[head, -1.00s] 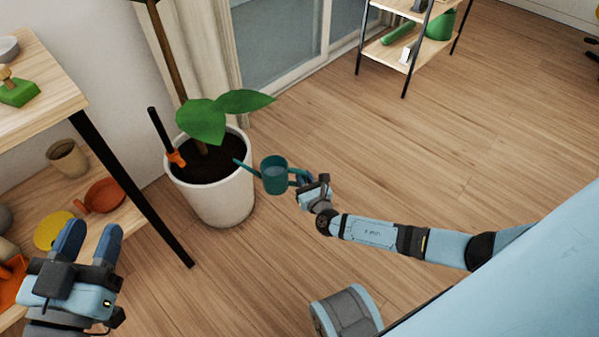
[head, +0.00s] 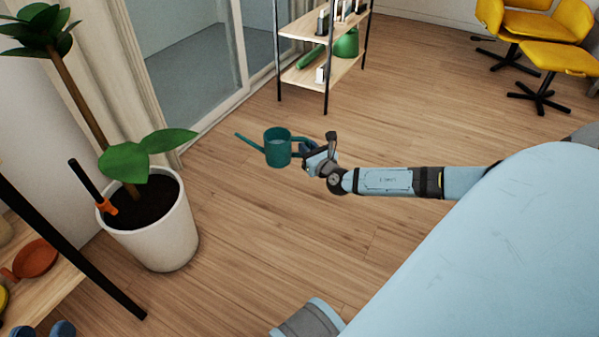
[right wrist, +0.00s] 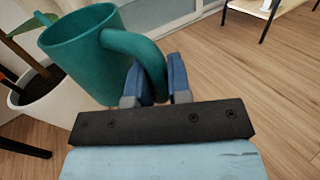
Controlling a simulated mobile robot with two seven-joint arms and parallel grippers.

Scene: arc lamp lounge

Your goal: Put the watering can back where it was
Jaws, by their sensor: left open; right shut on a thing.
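The teal watering can (head: 277,148) is held in the air by my right gripper (head: 312,150), its spout pointing left toward the potted plant. In the right wrist view the blue fingers of the right gripper (right wrist: 162,80) are closed around the handle of the watering can (right wrist: 85,55). The can looks roughly upright, clear of the pot.
A white pot (head: 165,238) with a leafy plant and an orange-and-black tool stands left. A wooden shelf (head: 45,290) is at the lower left. A black-framed shelf unit (head: 318,72) with green items stands at the back. Yellow chairs (head: 535,22) are far right. The middle floor is clear.

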